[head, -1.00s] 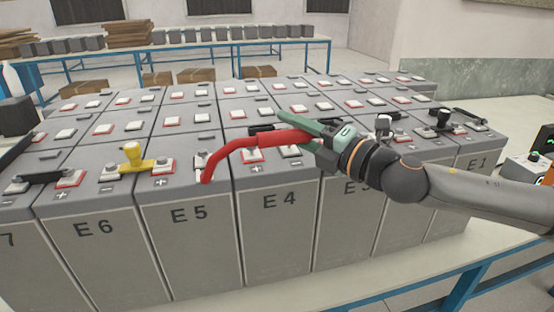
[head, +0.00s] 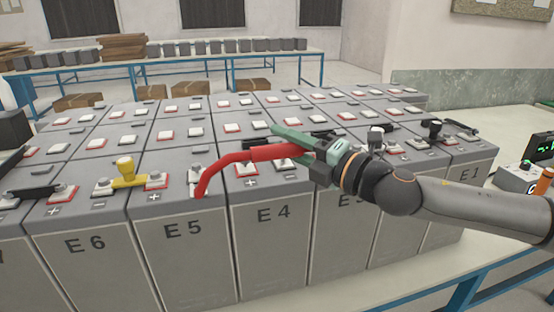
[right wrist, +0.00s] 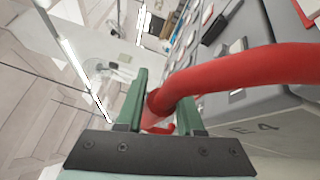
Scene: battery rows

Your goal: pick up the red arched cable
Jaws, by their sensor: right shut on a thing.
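The red arched cable (head: 225,162) is in my right gripper (head: 283,151), above the front of the batteries marked E5 (head: 183,229) and E4 (head: 273,216). The gripper is shut on the cable's right part. Its left end bends down in front of the top front edge of E5; I cannot tell whether it touches. In the right wrist view the cable (right wrist: 235,82) passes between the green fingers of my right gripper (right wrist: 164,92) and runs off to the right. My left gripper is not in view.
A yellow connector (head: 126,172) bridges terminals at E6, left of the cable. Dark connectors sit on other batteries, one at far left (head: 30,193). Several rows of batteries stand behind. A blue-framed table (head: 180,61) with small boxes stands at the back.

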